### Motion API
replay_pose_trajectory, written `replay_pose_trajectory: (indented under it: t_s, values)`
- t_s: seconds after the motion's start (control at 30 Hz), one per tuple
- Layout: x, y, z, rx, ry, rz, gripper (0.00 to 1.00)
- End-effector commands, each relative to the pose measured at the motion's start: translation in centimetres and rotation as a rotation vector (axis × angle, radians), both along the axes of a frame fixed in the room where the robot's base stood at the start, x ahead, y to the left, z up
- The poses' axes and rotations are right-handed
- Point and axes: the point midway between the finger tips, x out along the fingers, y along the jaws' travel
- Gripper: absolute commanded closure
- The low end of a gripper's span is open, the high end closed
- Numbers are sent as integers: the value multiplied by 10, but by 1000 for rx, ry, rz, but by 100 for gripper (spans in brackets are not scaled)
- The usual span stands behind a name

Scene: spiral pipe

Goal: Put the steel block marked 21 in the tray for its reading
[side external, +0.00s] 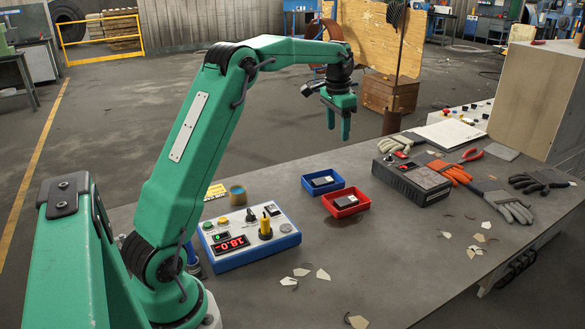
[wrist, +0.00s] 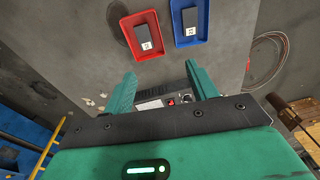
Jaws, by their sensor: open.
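A blue tray (side external: 334,189) and a red tray (side external: 360,209) stand side by side on the bench. A dark block (side external: 322,181) lies in the blue tray, and another dark block (side external: 346,201) lies in the red tray. In the wrist view the block in the blue tray (wrist: 189,20) and the block in the red tray (wrist: 146,30) each carry a small white label, too small to read surely. My gripper (side external: 338,126) is open and empty, high above the bench behind the trays. Its two fingers stand apart in the wrist view (wrist: 161,73).
A blue-and-white meter box (side external: 250,252) with red digits and a yellow knob-like part stands left of the trays. A dark box (side external: 405,182) stands to their right. Gloves (side external: 447,172), red pliers (side external: 472,156) and scattered pale chips (side external: 323,274) lie around. The bench front is mostly clear.

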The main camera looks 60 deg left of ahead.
Motion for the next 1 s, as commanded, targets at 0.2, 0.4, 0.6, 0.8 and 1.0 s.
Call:
replay_pose_trajectory:
  t_s: [0.2, 0.4, 0.6, 0.8, 1.0]
  values:
    - [-29, -46, 37, 12, -55, 6, 42]
    - [-63, -84, 59, 16, -104, 14, 42]
    - [-102, -119, 73, 15, -154, 21, 42]
    - [-144, -150, 77, 8, -205, 29, 42]
    - [-188, -176, 73, -3, -256, 36, 42]
